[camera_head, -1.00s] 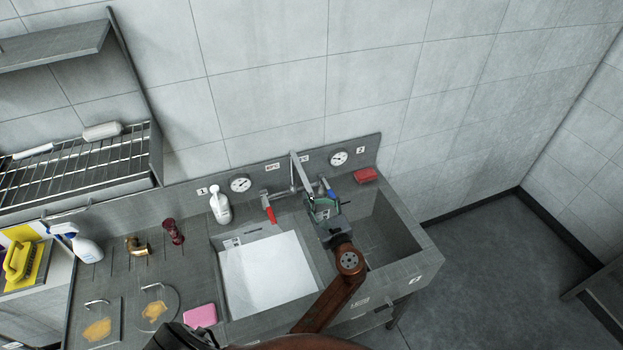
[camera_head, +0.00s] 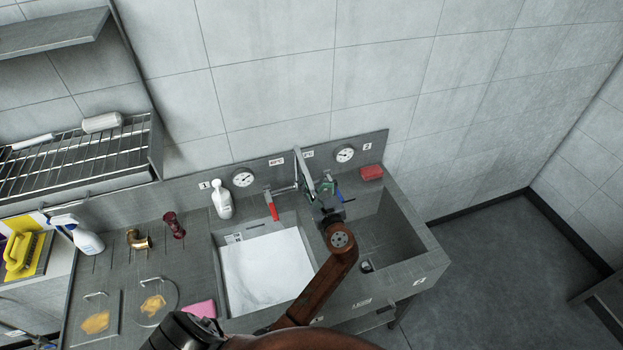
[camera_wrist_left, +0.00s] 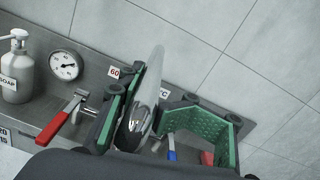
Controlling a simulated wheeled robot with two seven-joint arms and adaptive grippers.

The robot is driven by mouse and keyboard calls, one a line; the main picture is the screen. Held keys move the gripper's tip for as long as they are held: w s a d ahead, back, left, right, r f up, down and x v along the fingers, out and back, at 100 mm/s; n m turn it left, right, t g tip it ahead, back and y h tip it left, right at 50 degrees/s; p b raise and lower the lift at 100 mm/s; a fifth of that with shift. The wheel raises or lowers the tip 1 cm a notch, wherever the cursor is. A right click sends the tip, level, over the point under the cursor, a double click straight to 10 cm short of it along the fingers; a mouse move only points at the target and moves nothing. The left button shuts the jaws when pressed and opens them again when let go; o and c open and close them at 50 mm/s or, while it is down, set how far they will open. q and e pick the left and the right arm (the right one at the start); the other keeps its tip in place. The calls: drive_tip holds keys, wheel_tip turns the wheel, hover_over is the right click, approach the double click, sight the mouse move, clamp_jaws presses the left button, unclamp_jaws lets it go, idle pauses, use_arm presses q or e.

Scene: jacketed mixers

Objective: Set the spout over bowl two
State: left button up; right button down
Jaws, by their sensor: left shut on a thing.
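The metal spout (camera_head: 305,173) rises from the mixer between the two gauges and points toward me. Its free end is hidden by my gripper, near the divider between the basins. My left gripper (camera_head: 326,197) is shut on the spout, which also shows between its green pads in the left wrist view (camera_wrist_left: 147,98). Bowl two (camera_head: 392,238) is the empty right basin marked 2, with a drain in its floor. Bowl one (camera_head: 265,268) is the left basin, filled with something white. A red lever (camera_head: 272,207) and a blue lever (camera_head: 339,193) flank the spout.
A soap bottle (camera_head: 221,199) stands behind bowl one. A red sponge (camera_head: 371,172) lies on the ledge behind bowl two. A pink sponge (camera_head: 202,309), brass fitting (camera_head: 138,240) and spray bottle (camera_head: 83,234) are on the left. Open floor lies right.

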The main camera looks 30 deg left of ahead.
use_arm(q)
drive_tip(key=shift+r, duration=0.1)
clamp_jaws()
